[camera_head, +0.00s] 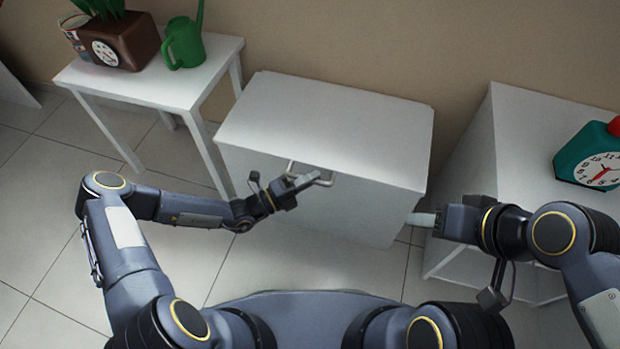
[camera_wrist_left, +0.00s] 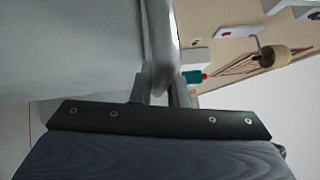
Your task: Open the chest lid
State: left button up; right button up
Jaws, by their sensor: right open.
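The white chest (camera_head: 310,205) stands against the wall in the head view, with its lid (camera_head: 325,118) lying flat and closed. A metal handle (camera_head: 327,181) sticks out from the lid's front edge. My left gripper (camera_head: 304,181) is at this handle. In the left wrist view, its two fingers (camera_wrist_left: 163,90) lie on either side of the handle bar (camera_wrist_left: 160,45) and appear shut on it. My right gripper (camera_head: 422,219) is open and empty, near the chest's right front corner. Its fingertips are partly hidden by viewing angle.
Tiled floor lies in front.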

pick_arm(q)
grip_shut()
jog(key=shift+r, duration=0.1)
pick_arm(e)
jog(key=shift+r, duration=0.15)
